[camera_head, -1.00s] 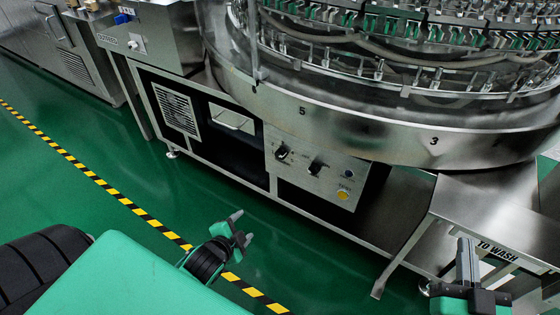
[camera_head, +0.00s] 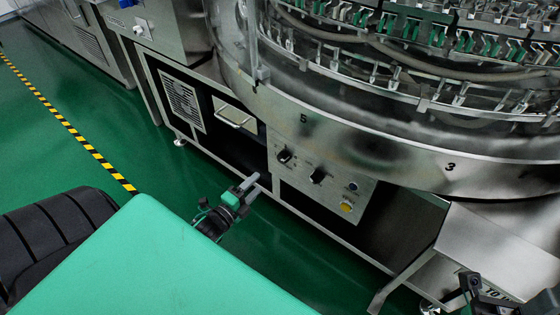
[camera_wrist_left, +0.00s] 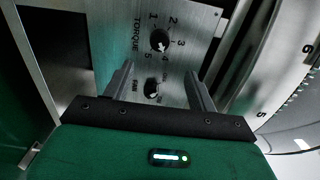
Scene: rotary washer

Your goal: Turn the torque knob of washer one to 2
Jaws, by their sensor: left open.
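The control panel (camera_head: 330,190) of the washer carries two dark knobs. The torque knob (camera_wrist_left: 160,40) shows in the left wrist view, ringed by numbers 1 to 5; its exact pointer setting is hard to read. It is the left knob (camera_head: 285,156) in the head view. The second knob (camera_wrist_left: 152,88) lies nearer my gripper in the wrist view. My left gripper (camera_head: 254,181) is open and empty, its fingers pointing toward the panel, apart from the knobs. In the wrist view the fingers (camera_wrist_left: 156,72) flank the second knob's area. My right gripper (camera_head: 472,284) is at the lower right.
A blue button (camera_head: 353,187) and a yellow button (camera_head: 347,207) sit on the panel's right side. The round metal drum (camera_head: 390,165) overhangs the panel. A metal chute (camera_head: 480,245) stands at right. Green floor is clear at left.

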